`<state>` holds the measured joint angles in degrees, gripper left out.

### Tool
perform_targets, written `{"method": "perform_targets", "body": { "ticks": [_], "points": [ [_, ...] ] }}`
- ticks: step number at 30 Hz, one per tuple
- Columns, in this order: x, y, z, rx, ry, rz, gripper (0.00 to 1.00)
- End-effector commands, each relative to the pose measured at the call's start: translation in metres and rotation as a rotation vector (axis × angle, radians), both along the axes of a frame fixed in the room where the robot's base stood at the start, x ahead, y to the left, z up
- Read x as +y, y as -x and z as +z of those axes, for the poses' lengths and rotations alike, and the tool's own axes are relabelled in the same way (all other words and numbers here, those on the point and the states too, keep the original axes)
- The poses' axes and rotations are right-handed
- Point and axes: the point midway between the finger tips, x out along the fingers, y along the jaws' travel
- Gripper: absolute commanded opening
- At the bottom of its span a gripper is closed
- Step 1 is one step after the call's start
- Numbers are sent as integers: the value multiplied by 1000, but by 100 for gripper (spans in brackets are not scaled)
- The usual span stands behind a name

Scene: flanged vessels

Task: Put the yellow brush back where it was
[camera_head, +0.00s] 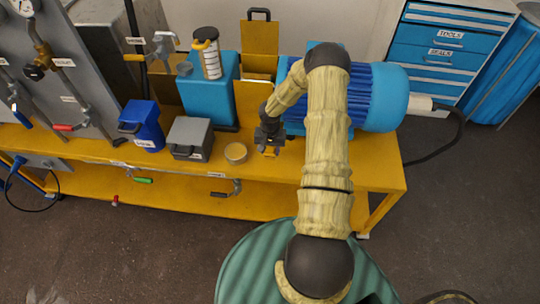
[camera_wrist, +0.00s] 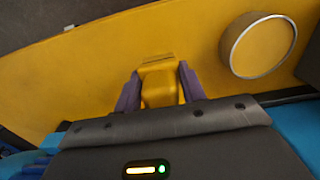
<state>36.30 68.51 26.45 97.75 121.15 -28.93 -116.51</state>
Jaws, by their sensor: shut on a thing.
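My gripper (camera_head: 270,146) is low over the yellow bench top, at the front of the blue motor. In the wrist view its two purple-grey fingers (camera_wrist: 157,90) are shut on the yellow brush (camera_wrist: 159,82), one finger on each side. In the head view only a small yellow bit of the brush (camera_head: 270,152) shows under the gripper. The brush has the same colour as the bench (camera_head: 295,174), so I cannot tell whether it touches the surface. Much of the brush is hidden by the gripper.
A round tin (camera_head: 236,153) stands just left of my gripper; it also shows in the wrist view (camera_wrist: 258,45). A grey box (camera_head: 192,138) and a blue bin (camera_head: 143,124) stand further left. The blue motor (camera_head: 375,98) is close on the right. Bare bench lies in front.

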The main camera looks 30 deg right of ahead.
Motion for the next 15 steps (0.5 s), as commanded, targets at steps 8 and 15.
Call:
{"method": "perform_targets", "body": {
  "ticks": [8,15],
  "points": [
    [0,0,-8,1,1,1,18],
    [1,0,-36,1,1,2,18]
  ]
}}
